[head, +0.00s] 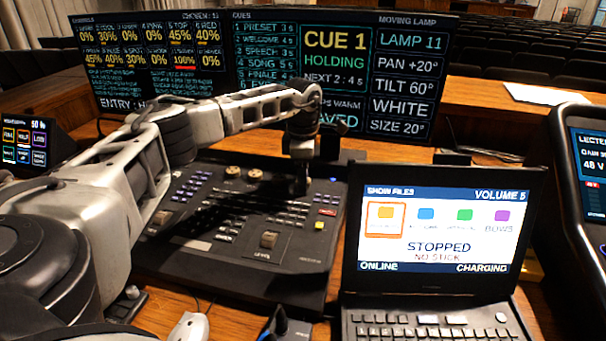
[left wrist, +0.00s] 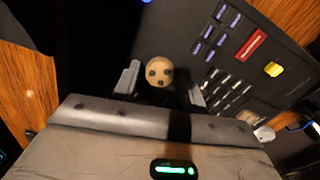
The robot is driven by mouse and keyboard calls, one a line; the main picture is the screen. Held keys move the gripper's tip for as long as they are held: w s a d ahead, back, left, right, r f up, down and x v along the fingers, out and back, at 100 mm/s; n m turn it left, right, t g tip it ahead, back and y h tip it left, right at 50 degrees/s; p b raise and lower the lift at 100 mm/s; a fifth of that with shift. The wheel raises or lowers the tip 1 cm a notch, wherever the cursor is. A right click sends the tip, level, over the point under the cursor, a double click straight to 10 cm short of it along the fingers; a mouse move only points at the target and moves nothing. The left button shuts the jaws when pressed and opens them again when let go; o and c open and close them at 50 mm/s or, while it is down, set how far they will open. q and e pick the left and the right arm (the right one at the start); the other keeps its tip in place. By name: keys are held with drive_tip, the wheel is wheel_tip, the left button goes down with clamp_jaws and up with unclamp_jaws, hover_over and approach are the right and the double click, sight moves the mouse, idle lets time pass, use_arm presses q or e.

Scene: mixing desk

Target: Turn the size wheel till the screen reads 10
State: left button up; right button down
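The lamp screen (head: 405,75) reads LAMP 11, PAN +20°, TILT 60°, WHITE and SIZE 20°. My left gripper (head: 302,188) reaches down over the upper right part of the mixing desk (head: 200,245). In the left wrist view, a round tan wheel with dark dots (left wrist: 159,72) sits between the fingers of this gripper (left wrist: 162,80). Dark areas beside the wheel hide whether the fingers touch it. Its label is not visible, and in the head view the gripper covers this spot. My right gripper is not in view.
Other tan knobs (head: 233,172) stand on the desk left of the gripper. A laptop (head: 440,235) stands close on the right. The large screens rise behind the desk. A white mouse (head: 190,327) lies at the front.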

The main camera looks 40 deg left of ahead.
use_arm(q)
drive_tip(key=c, duration=0.6)
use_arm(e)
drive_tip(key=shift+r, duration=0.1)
use_arm(q)
drive_tip(key=shift+r+n+p, duration=0.1)
drive_tip(key=shift+n+p, duration=0.9)
drive_tip(key=shift+n, duration=0.3)
drive_tip(key=n+p, duration=0.2)
drive_tip(key=n, duration=0.2)
drive_tip(key=shift+n+p, duration=0.3)
drive_tip(key=shift+n, duration=0.3)
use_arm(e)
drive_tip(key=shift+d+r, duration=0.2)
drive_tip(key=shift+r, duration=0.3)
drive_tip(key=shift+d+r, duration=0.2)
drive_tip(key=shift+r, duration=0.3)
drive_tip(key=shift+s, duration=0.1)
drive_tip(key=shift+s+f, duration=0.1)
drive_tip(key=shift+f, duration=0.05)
